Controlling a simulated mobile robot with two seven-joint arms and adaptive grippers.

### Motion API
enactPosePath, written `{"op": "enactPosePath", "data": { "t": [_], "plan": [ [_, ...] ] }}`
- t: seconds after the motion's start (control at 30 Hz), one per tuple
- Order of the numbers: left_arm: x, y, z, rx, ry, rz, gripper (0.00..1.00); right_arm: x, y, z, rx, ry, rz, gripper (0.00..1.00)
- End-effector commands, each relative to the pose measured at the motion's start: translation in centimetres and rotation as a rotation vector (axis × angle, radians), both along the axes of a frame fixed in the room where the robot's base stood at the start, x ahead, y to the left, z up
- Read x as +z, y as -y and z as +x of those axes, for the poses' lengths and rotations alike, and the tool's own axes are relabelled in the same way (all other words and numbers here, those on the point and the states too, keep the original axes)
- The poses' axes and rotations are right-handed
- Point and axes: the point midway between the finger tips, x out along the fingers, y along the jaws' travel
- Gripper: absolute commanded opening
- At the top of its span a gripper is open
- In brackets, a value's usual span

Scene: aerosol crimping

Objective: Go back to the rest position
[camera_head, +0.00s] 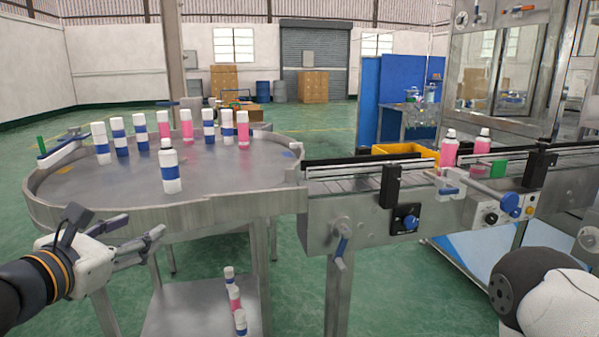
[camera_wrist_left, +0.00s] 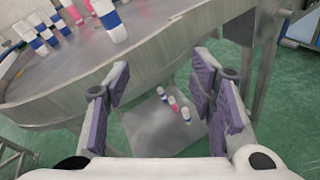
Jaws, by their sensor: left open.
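My left gripper (camera_head: 140,244) is open and empty, in front of the round table's near rim at the lower left. Its spread fingers also show in the left wrist view (camera_wrist_left: 165,100), with nothing between them but the lower shelf farther down. My right arm shows only as a white and black part at the lower right of the head view; its gripper is not in view. A white can with a blue band (camera_head: 170,168) stands upright near the front of the round metal table (camera_head: 100,213).
Several blue-banded and pink cans (camera_head: 186,125) stand farther back on the table. Several cans (camera_head: 234,300) are on a lower shelf (camera_head: 185,312). A conveyor (camera_head: 335,205) joins the table at right, carrying two pink cans (camera_head: 448,150). A yellow bin (camera_head: 400,150) is behind it.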

Motion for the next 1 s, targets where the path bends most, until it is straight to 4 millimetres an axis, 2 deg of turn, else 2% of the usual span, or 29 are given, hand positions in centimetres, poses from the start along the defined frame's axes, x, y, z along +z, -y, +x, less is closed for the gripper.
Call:
{"op": "enactPosePath", "data": {
  "t": [0.03,0.17,0.2,0.27,0.3,0.37,0.4,0.47,0.5,0.6,0.7,0.8,1.0],
  "plan": [
    [-3.1,1.9,-0.5,-0.065,-0.060,0.106,0.50,-0.1,0.0,0.2,0.000,0.004,0.000,0.83],
    [-11.8,6.5,-3.7,-0.288,-0.209,0.428,0.50,-0.1,0.0,0.2,0.000,0.005,0.000,0.83],
    [-14.7,7.7,-5.3,-0.378,-0.255,0.535,0.50,-0.1,0.0,0.2,0.000,0.005,0.000,0.83],
    [-19.3,9.3,-8.5,-0.535,-0.319,0.705,0.50,-0.1,0.0,0.1,0.000,0.003,0.000,0.83],
    [-22.3,10.0,-11.0,-0.654,-0.359,0.819,0.50,-0.1,0.0,0.1,0.000,0.003,0.000,0.83],
    [-26.4,10.7,-15.4,-0.855,-0.404,0.987,0.50,-0.1,0.0,0.1,0.000,0.002,0.000,0.83],
    [-28.9,10.8,-18.6,-1.000,-0.425,1.093,0.50,-0.1,0.0,0.1,0.000,0.003,0.000,0.83],
    [-32.0,10.4,-23.5,-1.234,-0.437,1.242,0.50,-0.1,0.0,0.1,0.000,0.003,0.000,0.83],
    [-33.6,9.9,-26.7,-1.395,-0.432,1.329,0.50,-0.1,0.0,0.1,0.000,0.003,0.000,0.83],
    [-36.0,7.9,-33.5,-1.770,-0.377,1.492,0.50,-0.1,0.0,0.1,0.000,0.003,0.000,0.83],
    [-36.8,6.1,-37.8,-2.052,-0.293,1.577,0.50,-0.1,0.0,0.1,0.000,0.003,0.000,0.83],
    [-37.0,5.1,-39.7,-2.194,-0.234,1.610,0.50,0.0,0.0,0.1,0.000,0.004,0.000,0.83],
    [-37.0,4.9,-39.9,-2.214,-0.222,1.616,0.50,0.0,0.0,0.1,0.000,0.004,0.000,0.83]
  ]
}}
